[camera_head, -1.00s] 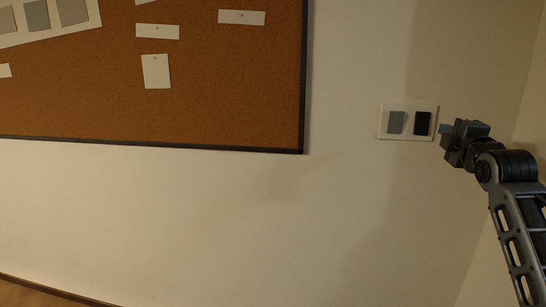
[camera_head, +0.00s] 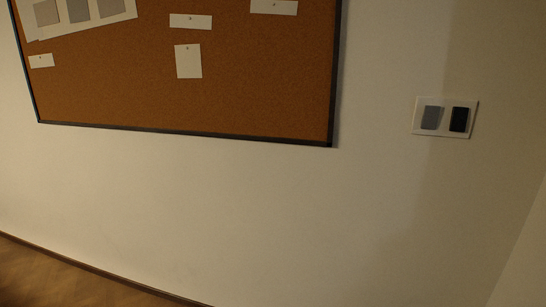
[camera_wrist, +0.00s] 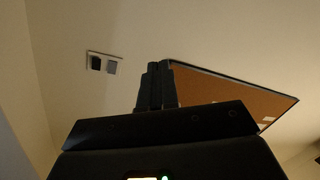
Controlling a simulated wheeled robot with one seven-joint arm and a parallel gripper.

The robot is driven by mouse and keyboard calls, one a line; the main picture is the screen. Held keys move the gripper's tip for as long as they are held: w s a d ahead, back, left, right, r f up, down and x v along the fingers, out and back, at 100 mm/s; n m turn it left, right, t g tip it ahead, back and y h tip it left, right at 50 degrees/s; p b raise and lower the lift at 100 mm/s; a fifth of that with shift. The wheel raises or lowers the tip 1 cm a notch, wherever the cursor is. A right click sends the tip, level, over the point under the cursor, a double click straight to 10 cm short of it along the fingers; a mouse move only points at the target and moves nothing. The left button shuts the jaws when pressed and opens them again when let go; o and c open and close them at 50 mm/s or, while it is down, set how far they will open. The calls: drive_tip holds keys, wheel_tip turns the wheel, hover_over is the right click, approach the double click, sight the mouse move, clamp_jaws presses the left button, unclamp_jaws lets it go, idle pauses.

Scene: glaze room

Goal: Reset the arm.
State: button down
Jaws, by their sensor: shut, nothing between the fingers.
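My gripper (camera_wrist: 157,74) shows in the wrist view, its two dark fingers side by side and shut with nothing between them. It is clear of the wall. My arm and gripper are out of the head view. A white wall plate with a grey rocker and a black rocker (camera_head: 445,117) is on the wall at the right of the head view. The plate also shows in the wrist view (camera_wrist: 104,63), left of my fingers and apart from them.
A cork board (camera_head: 230,85) with a black frame and pinned papers hangs on the wall, left of the plate. It also shows in the wrist view (camera_wrist: 215,98). A wall corner is at the far right. Brown floor (camera_head: 60,278) shows at the lower left. The wall below the board is bare.

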drive_tip(key=s+a+r+m+g+y, duration=0.1)
drive_tip(key=s+r+m, duration=0.1)
drive_tip(key=s, duration=1.3)
drive_tip(key=s+a+r+m+g+y, duration=0.1)
drive_tip(key=s+a+r+m, duration=0.1)
drive_tip(key=s, duration=1.3)
drive_tip(key=shift+a+r+m, duration=0.25)
drive_tip(key=shift+r+m, duration=0.05)
drive_tip(key=shift+r, duration=0.15)
